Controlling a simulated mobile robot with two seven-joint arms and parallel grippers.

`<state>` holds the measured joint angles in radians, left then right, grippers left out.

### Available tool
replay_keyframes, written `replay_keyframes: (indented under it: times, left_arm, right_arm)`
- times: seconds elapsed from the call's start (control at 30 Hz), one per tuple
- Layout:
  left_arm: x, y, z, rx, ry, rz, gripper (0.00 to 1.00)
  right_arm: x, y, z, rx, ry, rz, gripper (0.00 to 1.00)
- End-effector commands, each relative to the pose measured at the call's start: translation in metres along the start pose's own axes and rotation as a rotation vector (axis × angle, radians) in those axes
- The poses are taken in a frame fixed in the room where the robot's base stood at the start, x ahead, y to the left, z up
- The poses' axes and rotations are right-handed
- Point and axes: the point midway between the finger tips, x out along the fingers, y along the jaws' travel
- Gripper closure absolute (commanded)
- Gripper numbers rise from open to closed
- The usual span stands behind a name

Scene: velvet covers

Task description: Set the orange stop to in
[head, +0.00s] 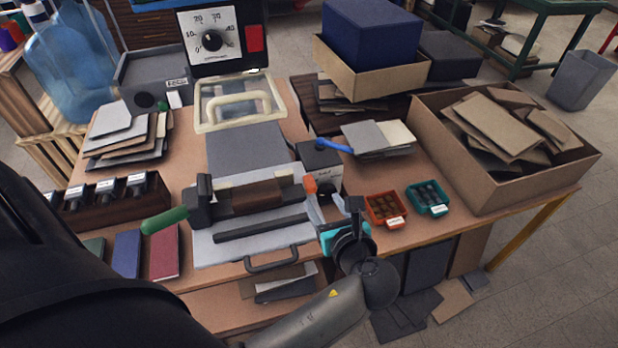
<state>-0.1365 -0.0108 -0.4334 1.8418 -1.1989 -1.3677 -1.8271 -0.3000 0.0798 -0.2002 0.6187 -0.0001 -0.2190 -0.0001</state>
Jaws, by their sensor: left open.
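The orange stop (310,185) is a small orange block at the right side of the press (252,232), beside the dark clamped bar and in front of the small dial box (320,165). Whether it is in or out cannot be told. My left gripper (327,206) is open at the press's right edge, its fingers pointing away toward the stop. One finger lies just below the orange block in the picture; whether they touch cannot be told. Nothing shows between the fingers. My right gripper is not in view.
A green handle (164,220) sticks out left of the press, and a blue lever (334,145) tops the dial box. Red (384,208) and teal (427,198) trays lie right of my gripper. A large cardboard box (505,182) fills the table's right end.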

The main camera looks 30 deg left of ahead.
Motion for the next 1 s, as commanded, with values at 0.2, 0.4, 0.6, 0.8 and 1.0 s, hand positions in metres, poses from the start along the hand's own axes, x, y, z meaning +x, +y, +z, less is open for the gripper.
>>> replay_keyframes:
  times: [0.2,0.4,0.6,0.8,1.0]
  left_arm:
    - [0.051,0.0,-0.001,0.0,-0.002,0.001,0.4]
    - [0.089,0.0,-0.002,-0.001,0.0,0.0,0.4]
    - [0.111,0.0,-0.001,-0.001,0.001,-0.001,0.4]
    - [0.116,0.0,-0.001,-0.002,0.001,-0.001,0.4]
    - [0.116,0.0,-0.001,-0.002,0.002,-0.001,0.43]
  right_arm:
    - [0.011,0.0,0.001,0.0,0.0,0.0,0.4]
    - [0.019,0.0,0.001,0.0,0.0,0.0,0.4]
    - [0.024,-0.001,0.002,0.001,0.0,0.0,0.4]
    - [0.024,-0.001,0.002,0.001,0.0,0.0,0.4]
    - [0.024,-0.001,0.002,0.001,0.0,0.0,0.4]
